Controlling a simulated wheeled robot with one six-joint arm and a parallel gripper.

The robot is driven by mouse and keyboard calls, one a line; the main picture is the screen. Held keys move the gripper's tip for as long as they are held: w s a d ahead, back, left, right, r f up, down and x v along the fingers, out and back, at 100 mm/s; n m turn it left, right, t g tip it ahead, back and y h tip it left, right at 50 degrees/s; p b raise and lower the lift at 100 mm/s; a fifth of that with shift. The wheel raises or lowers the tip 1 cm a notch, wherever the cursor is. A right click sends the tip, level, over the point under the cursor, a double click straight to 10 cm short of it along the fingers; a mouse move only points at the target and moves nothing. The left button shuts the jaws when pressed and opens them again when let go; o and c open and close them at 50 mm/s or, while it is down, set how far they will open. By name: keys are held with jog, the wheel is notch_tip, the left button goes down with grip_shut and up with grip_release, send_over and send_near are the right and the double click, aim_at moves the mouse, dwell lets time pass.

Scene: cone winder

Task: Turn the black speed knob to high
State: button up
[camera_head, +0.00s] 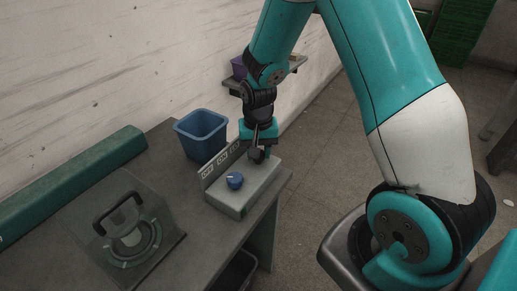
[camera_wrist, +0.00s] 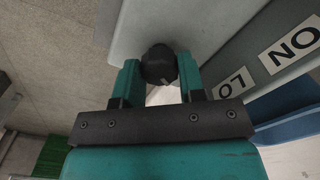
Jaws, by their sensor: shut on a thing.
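The black speed knob (camera_wrist: 160,66) sits between the two fingers of my gripper (camera_wrist: 160,76) in the wrist view, and the fingers are shut on it. A short pale mark shows on the knob's edge. In the head view my gripper (camera_head: 258,155) points down at the far right end of the grey control box (camera_head: 248,196); the knob there is mostly hidden by the fingers. A blue knob (camera_head: 235,181) stands on the same box, to the left of my gripper. In the wrist view, labels reading "LO" (camera_wrist: 231,82) and "ON" (camera_wrist: 293,51) show on the box's upright plate.
A blue bin (camera_head: 203,133) stands behind the box. A clear cover with a black handle (camera_head: 118,212) over a round part is at the front left of the table (camera_head: 190,222). A green bar (camera_head: 75,185) runs along the wall. A shelf with a purple container (camera_head: 239,68) is behind my arm.

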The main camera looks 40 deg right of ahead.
jog(key=shift+w+m, duration=0.1)
jog(key=shift+m, duration=0.4)
jog(key=o, duration=0.9)
jog(key=shift+o, duration=0.2)
jog(key=shift+r, duration=0.15)
notch_tip(320, 180, up, 17)
jog(key=shift+r, duration=0.1)
jog(key=s+a+r+n+y, duration=0.2)
jog(key=s+a+n, duration=0.5)
jog(key=s, duration=0.3)
jog(key=s+a+r+n+y, duration=0.2)
jog(key=s+a+n, duration=0.5)
jog(key=s+a, duration=0.2)
jog(key=shift+s+a, duration=0.35)
jog(key=shift+s, duration=0.8)
